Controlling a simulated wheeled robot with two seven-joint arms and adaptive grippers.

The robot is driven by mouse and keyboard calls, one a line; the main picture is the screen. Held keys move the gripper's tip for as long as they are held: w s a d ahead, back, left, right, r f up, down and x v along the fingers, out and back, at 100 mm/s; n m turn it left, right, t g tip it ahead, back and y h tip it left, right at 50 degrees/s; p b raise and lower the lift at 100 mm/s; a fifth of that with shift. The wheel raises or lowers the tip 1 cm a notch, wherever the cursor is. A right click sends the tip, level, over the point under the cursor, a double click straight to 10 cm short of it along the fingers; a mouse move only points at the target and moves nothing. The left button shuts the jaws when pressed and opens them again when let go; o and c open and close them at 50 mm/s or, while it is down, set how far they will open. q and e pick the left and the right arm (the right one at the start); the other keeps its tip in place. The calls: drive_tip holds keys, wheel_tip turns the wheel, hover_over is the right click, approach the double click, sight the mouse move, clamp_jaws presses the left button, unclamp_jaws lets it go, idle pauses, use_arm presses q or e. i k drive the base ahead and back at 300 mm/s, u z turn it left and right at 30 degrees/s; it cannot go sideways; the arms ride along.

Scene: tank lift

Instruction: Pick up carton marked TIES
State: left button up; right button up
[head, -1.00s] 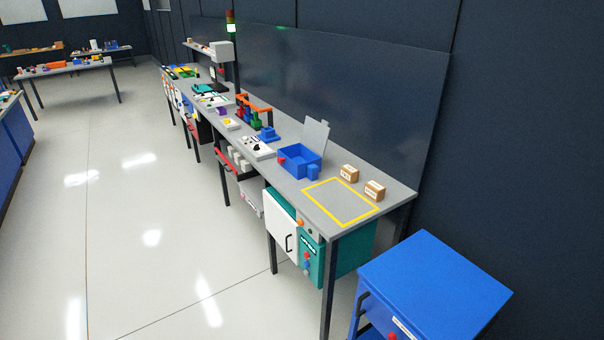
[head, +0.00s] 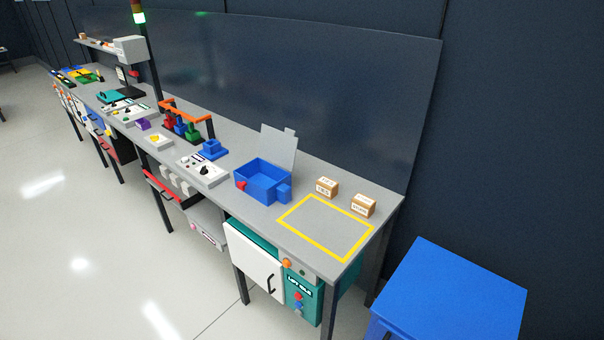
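Two small brown cartons with white labels stand on the grey bench near its right end, behind a yellow taped outline. The left carton (head: 327,187) and the right carton (head: 363,205) stand apart from each other. Their labels are too small to read for certain, so I cannot tell which one is marked TIES. Neither of my grippers is in view.
The yellow outline (head: 288,217) on the bench is empty. A blue open box (head: 262,182) with a raised grey lid stands left of the cartons. The floor (head: 110,230) in front is clear.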

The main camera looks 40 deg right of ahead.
sight(325, 186)
drive_tip(key=i, duration=2.75)
drive_tip(key=z, duration=4.05)
